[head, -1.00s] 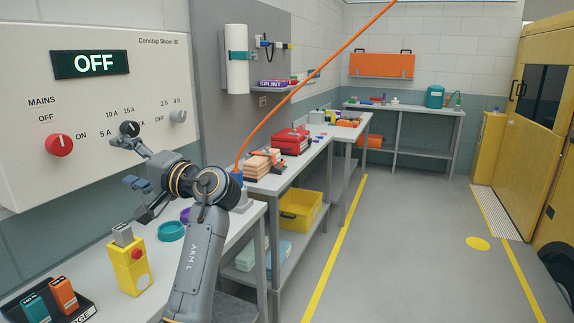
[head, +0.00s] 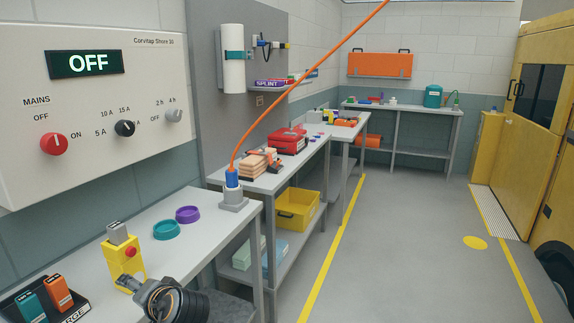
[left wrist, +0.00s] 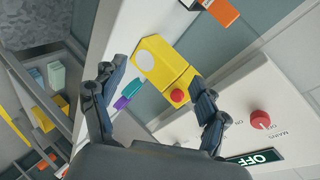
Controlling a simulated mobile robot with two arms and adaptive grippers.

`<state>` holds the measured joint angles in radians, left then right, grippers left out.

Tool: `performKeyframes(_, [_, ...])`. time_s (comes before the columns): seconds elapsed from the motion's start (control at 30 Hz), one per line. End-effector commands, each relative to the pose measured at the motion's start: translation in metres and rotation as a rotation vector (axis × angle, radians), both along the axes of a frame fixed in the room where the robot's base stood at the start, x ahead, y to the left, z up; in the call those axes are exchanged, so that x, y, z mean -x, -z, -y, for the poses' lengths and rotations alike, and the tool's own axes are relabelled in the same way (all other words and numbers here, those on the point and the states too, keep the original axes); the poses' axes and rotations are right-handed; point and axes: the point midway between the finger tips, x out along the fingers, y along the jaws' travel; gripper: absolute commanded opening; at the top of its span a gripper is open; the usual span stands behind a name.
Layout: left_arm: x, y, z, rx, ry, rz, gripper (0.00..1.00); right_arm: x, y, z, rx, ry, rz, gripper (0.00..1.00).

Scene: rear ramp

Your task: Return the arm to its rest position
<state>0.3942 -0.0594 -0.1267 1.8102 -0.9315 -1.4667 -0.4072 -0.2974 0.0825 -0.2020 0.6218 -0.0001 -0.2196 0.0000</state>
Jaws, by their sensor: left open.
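My left arm is low at the bottom of the head view, with its dark wrist over the front edge of the near bench (head: 205,207). My left gripper (head: 130,284) is partly seen there, beside the foot of the yellow device with the red button (head: 125,262). In the left wrist view the two fingers of the gripper (left wrist: 155,72) are spread apart with nothing held. The yellow device also shows beyond the fingers there (left wrist: 160,62). My right gripper is in neither view.
The wall panel (head: 95,100) reads OFF, with a red mains knob (head: 54,144) and a black dial (head: 124,128). The right floor is clear.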

Motion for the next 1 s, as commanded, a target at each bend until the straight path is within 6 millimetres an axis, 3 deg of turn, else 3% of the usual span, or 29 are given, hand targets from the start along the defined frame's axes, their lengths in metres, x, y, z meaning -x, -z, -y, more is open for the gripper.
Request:
performKeyframes(0.03, [0.021,0.032,0.002,0.065,0.014,-0.022,0.74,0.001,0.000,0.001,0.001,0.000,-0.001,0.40])
performKeyframes(0.2, [0.091,0.114,0.023,0.309,0.056,-0.085,0.74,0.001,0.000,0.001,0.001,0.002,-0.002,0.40])
performKeyframes(0.3, [0.140,0.150,0.040,0.451,0.072,-0.132,0.74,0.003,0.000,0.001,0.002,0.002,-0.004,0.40])
performKeyframes(0.4, [0.183,0.172,0.057,0.575,0.079,-0.178,0.74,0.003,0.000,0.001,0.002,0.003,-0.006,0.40])
performKeyframes(0.6, [0.247,0.191,0.085,0.750,0.081,-0.251,0.74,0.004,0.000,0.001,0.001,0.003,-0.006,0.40])
performKeyframes(0.8, [0.296,0.195,0.107,0.877,0.075,-0.317,0.74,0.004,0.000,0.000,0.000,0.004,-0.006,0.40])
performKeyframes(0.93, [0.326,0.194,0.120,0.951,0.069,-0.358,0.74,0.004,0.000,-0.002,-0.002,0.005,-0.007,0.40])
performKeyframes(1.0, [0.320,0.208,0.121,0.952,0.065,-0.363,0.74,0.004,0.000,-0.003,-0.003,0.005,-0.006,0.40])
